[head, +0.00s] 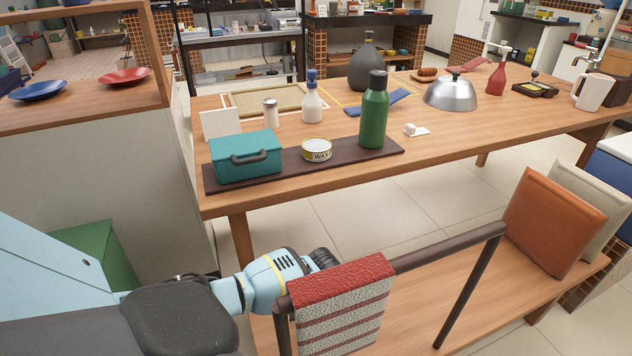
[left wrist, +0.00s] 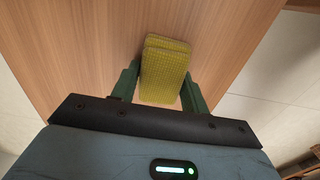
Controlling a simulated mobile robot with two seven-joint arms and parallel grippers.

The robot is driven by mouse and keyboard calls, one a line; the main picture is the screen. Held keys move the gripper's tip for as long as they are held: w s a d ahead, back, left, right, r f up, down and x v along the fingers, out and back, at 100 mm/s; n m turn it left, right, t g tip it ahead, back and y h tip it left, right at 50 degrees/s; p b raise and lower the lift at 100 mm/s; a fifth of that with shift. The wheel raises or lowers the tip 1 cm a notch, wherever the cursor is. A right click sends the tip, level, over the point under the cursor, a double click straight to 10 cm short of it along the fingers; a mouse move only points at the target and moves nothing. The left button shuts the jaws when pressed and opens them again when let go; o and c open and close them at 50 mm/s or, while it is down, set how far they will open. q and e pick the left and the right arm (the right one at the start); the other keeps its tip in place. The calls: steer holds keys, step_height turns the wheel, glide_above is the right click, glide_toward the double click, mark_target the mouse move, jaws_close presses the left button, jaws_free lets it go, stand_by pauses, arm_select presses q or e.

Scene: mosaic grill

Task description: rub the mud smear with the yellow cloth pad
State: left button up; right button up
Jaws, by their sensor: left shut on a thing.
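The yellow cloth pad (left wrist: 165,72) is between the two green fingers of my left gripper (left wrist: 160,75) in the left wrist view. The gripper is shut on it. The pad looks folded or layered, and a wood-grained surface lies beyond it. I cannot tell whether the pad touches that surface. In the head view, my left gripper's dark end (head: 324,258) shows behind the hanging striped towel; its fingers and the pad are hidden there. I see no mud smear in either view. My right gripper is not in view.
A dark rail (head: 440,252) with a striped towel (head: 345,305) stands close by my left gripper. Behind is a wooden table (head: 480,150) with a teal box (head: 245,158), a wax tin (head: 317,150) and a green bottle (head: 374,115). Orange (head: 553,220) and cream boards lean at right.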

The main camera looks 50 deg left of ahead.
arm_select(q)
step_height(320, 180, up, 4)
steer(key=p, duration=0.3)
steer(key=shift+r+p, duration=0.2)
steer(key=shift+p, duration=0.1)
step_height(320, 180, up, 2)
steer(key=shift+r+p, duration=0.2)
steer(key=shift+p, duration=1)
steer(key=shift+r+p, duration=0.8)
steer(key=shift+f, duration=0.1)
